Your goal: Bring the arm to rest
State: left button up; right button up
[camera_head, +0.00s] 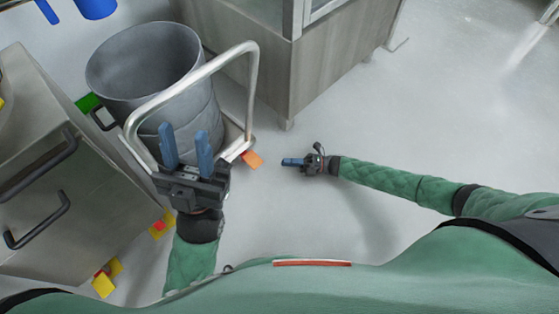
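My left gripper (187,148) is in the lower left of the head view, its two blue fingers apart and pointing up the picture. It is open with nothing between the fingers. It appears in front of the metal handle frame of a trolley; I cannot tell whether it touches it. My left forearm, in a green sleeve, comes up from the bottom edge. My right gripper (287,162) is near the middle, over bare floor, at the end of the outstretched green-sleeved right arm. It shows side-on, so its opening is hard to see; no object shows in it.
A grey drum (150,60) stands on the trolley with the curved metal handle (252,75). A steel cabinet (75,200) with black handles is at left. A grey wood-like cabinet (330,60) stands at the top middle. Floor on the right is clear.

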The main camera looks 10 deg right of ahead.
jog(key=shift+d, duration=0.25)
dwell(0.4)
